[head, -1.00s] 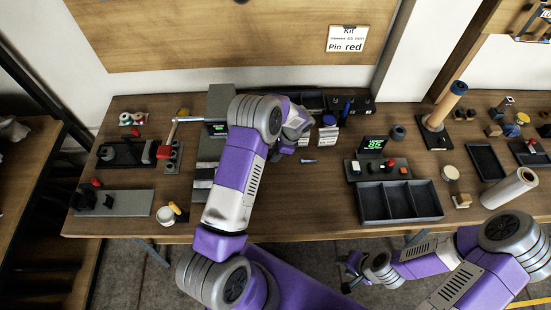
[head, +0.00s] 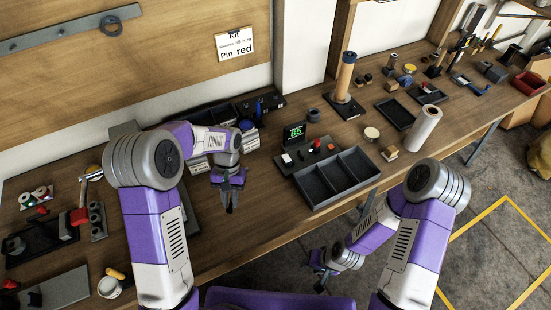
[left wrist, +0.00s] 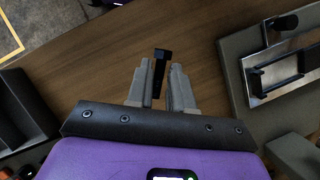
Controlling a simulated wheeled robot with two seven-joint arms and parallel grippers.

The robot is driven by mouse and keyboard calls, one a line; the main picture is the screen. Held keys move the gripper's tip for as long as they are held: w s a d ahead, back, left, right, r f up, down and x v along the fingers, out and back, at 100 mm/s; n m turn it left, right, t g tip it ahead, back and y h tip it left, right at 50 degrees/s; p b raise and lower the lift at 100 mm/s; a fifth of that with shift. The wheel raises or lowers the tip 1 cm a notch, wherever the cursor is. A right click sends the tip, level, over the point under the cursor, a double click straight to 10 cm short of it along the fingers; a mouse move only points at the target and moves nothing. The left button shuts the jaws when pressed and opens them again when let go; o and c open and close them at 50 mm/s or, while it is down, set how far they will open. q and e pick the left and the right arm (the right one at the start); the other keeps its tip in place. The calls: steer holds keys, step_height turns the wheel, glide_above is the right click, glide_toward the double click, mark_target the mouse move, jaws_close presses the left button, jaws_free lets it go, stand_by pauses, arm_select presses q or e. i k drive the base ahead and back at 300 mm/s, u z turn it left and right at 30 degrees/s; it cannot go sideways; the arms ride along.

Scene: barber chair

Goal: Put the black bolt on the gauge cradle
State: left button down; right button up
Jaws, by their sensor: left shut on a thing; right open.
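My left gripper (head: 231,205) points down over the middle of the bench. In the left wrist view its fingers (left wrist: 160,88) are shut on the black bolt (left wrist: 160,66), a dark slim shaft with a wider head that sticks out past the fingertips. The bench wood shows behind it. At the right of that view, a black bracket (left wrist: 274,78) on a shiny metal plate looks like the gauge cradle; it is empty and apart from the bolt. In the head view my left arm hides most of that area. My right gripper (head: 321,277) is open and empty, off the bench's front edge.
A black compartment tray (head: 340,180) and a small stand with a green readout (head: 294,131) are right of my left gripper. Dark bins (head: 212,117) stand behind it. A grey slab (left wrist: 238,75) carries the metal plate. Bare wood lies between slab and tray.

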mark_target(297, 157)
steer(key=u, duration=0.1)
steer(key=k, duration=0.35)
steer(key=z, duration=1)
steer(key=i, duration=1.05)
steer(key=u, duration=0.3)
